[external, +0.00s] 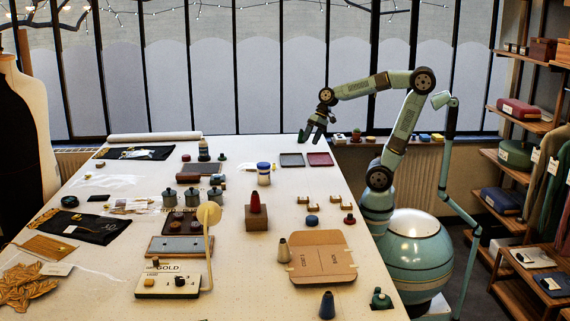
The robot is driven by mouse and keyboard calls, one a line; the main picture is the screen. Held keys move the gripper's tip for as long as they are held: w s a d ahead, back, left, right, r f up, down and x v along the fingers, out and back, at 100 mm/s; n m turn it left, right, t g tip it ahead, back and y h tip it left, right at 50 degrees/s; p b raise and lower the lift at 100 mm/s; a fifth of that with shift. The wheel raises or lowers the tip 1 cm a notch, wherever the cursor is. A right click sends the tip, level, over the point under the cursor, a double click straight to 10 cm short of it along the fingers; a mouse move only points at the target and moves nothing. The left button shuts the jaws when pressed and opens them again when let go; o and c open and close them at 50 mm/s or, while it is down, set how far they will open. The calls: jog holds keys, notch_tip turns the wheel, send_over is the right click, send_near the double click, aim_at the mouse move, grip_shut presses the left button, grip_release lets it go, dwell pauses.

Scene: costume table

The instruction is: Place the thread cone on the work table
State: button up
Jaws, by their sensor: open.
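Several cone-shaped things stand on the white work table (225,262), and I cannot tell which one the task means. A red cone (255,203) sits upright on a wooden block (256,221) near the middle. A beige cone (283,252) stands left of a cardboard piece, and a dark blue cone (327,306) stands at the near edge. A white and blue spool (264,174) stands farther back. My gripper (309,138) is open and points down near the table's far right corner, apart from these cones. Nothing shows between its fingers.
Grey and dark red trays (320,159) lie below my gripper. Small items (356,135) line a ledge beyond the table. The cardboard piece (322,264), a lamp-like stand (209,214) and dark pots (169,197) occupy the table. Shelves (520,170) stand at right.

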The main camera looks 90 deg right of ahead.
jog(key=s+a+n+h, duration=0.2)
jog(key=s+a+n, duration=0.4)
jog(key=s+n, duration=0.3)
jog(key=shift+s+a+n+t, duration=0.3)
jog(key=shift+s+t, duration=0.1)
jog(key=shift+s, duration=0.15)
